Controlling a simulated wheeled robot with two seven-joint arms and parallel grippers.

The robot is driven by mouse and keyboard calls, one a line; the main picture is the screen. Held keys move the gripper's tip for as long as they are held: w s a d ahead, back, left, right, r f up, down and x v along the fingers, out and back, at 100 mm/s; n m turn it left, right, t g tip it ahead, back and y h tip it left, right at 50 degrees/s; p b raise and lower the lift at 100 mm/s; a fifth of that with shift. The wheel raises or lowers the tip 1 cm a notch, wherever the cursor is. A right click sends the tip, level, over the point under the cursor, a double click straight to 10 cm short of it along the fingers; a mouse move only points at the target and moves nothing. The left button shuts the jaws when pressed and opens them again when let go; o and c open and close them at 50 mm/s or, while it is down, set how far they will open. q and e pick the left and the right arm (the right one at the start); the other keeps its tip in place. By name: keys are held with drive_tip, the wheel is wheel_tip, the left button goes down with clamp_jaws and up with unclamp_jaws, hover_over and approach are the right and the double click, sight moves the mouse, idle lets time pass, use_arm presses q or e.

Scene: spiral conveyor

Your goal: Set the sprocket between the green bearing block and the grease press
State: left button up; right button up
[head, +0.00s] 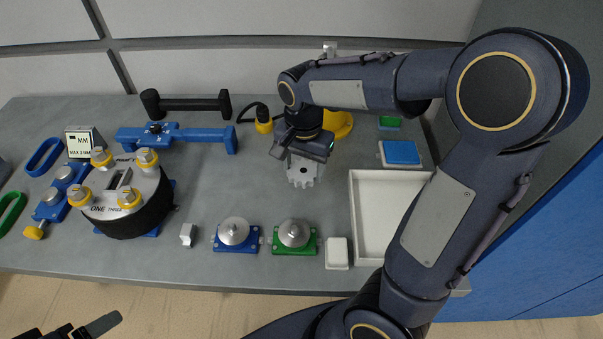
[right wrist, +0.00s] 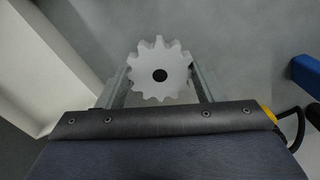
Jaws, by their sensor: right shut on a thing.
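The sprocket (head: 301,172) is a pale grey toothed wheel with a dark centre hole. My right gripper (head: 302,155) is shut on it and holds it over the middle of the table; whether it touches the table I cannot tell. In the right wrist view the sprocket (right wrist: 160,72) sits between the two fingers. The green bearing block (head: 294,238), with a metal dome, is at the front of the table, nearer than the sprocket. A yellow piece (head: 338,124), partly hidden behind my right gripper, may be the grease press. My left gripper (head: 95,326) shows only partly at the bottom left.
A blue domed block (head: 235,236) stands left of the green one, a white block (head: 337,254) right of it. A white tray (head: 357,215) is at the right, also in the right wrist view (right wrist: 55,60). A black round fixture (head: 130,215) stands left.

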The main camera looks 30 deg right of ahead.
sight(302, 167)
drive_tip(key=shift+w+d+f, duration=0.1)
drive_tip(key=shift+w+f, duration=0.35)
drive_tip(key=shift+f, duration=0.1)
drive_tip(key=shift+w+f, duration=0.1)
drive_tip(key=shift+f, duration=1.55)
drive_tip(key=shift+f, duration=0.1)
drive_tip(key=o, duration=1.1)
drive_tip(key=shift+c, duration=0.2)
wheel_tip(302, 167, up, 8)
drive_tip(key=shift+f, duration=0.1)
